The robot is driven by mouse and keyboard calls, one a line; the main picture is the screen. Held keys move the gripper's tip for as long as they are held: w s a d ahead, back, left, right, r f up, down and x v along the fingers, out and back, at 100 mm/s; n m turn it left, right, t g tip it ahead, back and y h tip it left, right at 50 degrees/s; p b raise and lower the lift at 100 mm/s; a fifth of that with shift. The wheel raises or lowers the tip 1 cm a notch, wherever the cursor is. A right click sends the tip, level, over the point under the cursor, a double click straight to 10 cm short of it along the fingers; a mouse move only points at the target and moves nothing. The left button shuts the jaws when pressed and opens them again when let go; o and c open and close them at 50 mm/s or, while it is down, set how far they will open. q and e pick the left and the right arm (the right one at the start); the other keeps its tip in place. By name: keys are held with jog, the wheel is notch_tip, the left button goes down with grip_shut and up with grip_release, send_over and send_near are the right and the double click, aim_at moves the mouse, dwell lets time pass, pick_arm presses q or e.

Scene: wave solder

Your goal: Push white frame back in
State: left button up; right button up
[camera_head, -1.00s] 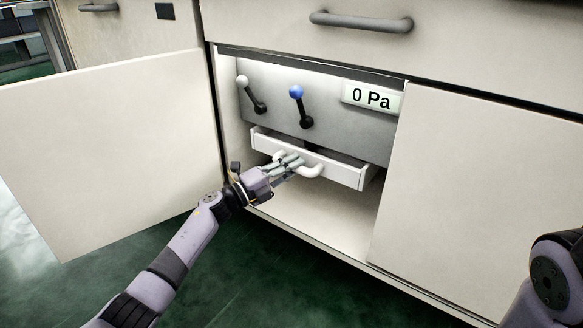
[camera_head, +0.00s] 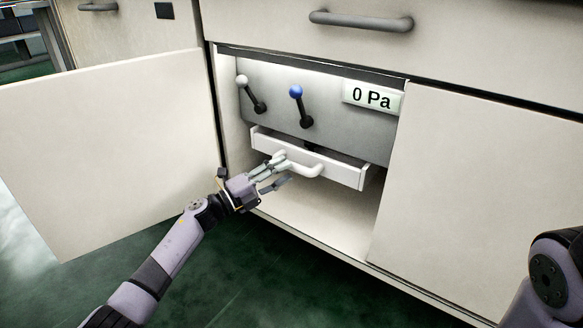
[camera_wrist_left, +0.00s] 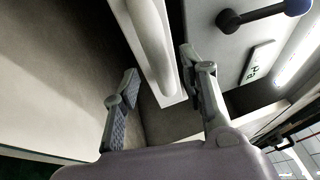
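The white frame (camera_head: 338,168) is a shallow drawer-like piece with a white handle (camera_head: 309,169) on its front. It sticks out of the grey panel inside the open cabinet. My left gripper (camera_head: 284,170) is at the left part of the handle, with its fingers spread. In the left wrist view the handle (camera_wrist_left: 152,45) runs between and beyond the open fingertips of the gripper (camera_wrist_left: 157,75). I cannot tell whether a finger touches it. My right gripper is out of view; only part of my right arm shows at the right edge.
The grey panel (camera_head: 340,128) carries a white-knobbed lever (camera_head: 252,93), a blue-knobbed lever (camera_head: 300,105) and a "0 Pa" display (camera_head: 372,97). An open cabinet door (camera_head: 110,150) stands at the left. The cabinet floor (camera_head: 310,215) below the frame is clear.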

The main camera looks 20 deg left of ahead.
pick_arm(q)
jog(key=v, duration=0.8)
jog(key=shift+d, duration=0.1)
